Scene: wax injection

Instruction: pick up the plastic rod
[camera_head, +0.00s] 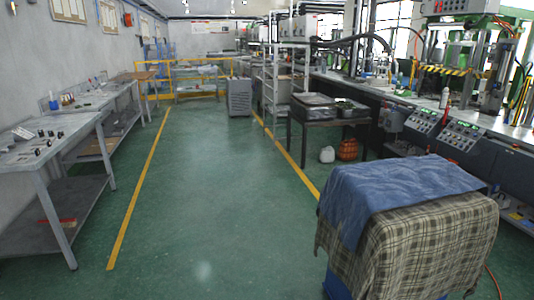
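I cannot make out a plastic rod for certain in the head view. Several small dark and light items (52,133) lie on the near grey workbench (82,120) at the left, too small to identify. More small items (68,99) stand on the bench behind it. Neither of my grippers is in view.
Machines with control panels (462,137) line the right side. A dark table (325,118) stands further back. The green floor (210,190) between yellow lines is clear.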

